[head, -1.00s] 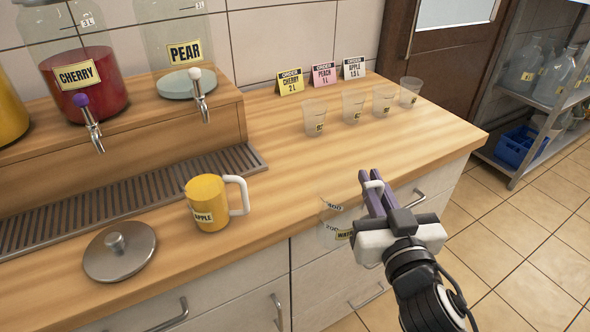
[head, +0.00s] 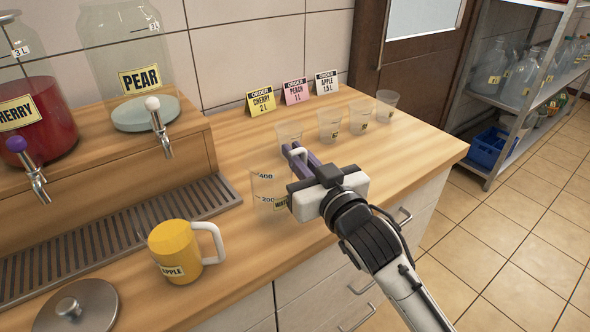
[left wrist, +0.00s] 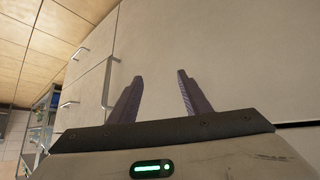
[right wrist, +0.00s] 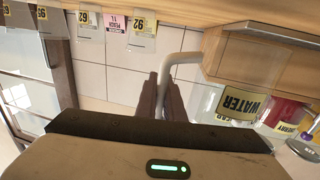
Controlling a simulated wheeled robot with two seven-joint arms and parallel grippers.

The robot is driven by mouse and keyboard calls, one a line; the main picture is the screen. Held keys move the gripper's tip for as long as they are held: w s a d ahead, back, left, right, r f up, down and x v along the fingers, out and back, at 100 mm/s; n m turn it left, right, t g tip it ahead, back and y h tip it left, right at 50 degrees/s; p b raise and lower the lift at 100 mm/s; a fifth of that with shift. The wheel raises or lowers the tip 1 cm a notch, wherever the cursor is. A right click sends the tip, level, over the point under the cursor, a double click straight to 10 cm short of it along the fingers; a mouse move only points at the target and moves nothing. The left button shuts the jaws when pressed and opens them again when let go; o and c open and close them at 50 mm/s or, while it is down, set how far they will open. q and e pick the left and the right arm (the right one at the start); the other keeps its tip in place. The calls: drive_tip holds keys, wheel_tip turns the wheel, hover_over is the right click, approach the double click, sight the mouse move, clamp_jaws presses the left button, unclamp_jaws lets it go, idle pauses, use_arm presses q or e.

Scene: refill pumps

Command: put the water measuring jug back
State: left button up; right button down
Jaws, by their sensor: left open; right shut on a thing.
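The water measuring jug (head: 265,187) is clear, with 200 and 400 marks and a yellow WATER label, partly hidden by my right gripper. My right gripper (head: 298,152) is shut on the jug's white handle (right wrist: 183,72) and holds it upright over the front part of the counter; whether the jug touches the counter I cannot tell. The WATER label (right wrist: 242,103) also shows in the right wrist view. My left gripper (left wrist: 160,92) is open and empty in front of the pale cabinet fronts, and is not in the head view.
A yellow APPLE jug (head: 174,250) and a metal lid (head: 88,306) are at the front left. Several small clear cups (head: 330,124) stand in a row before the order cards (head: 296,91). CHERRY (head: 52,105) and PEAR (head: 112,45) dispensers stand behind a drip grate (head: 110,232).

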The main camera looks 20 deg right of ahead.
drive_tip(key=shift+f, duration=1.4)
drive_tip(key=c, duration=1.9)
unclamp_jaws()
drive_tip(key=shift+f, duration=0.15)
drive_tip(key=shift+o, duration=0.2)
drive_tip(key=s, duration=0.4)
drive_tip(key=s+d, duration=0.1)
drive_tip(key=s, duration=0.3)
drive_tip(key=s+d+b, duration=0.1)
drive_tip(key=s, duration=0.3)
drive_tip(key=shift+r, duration=0.3)
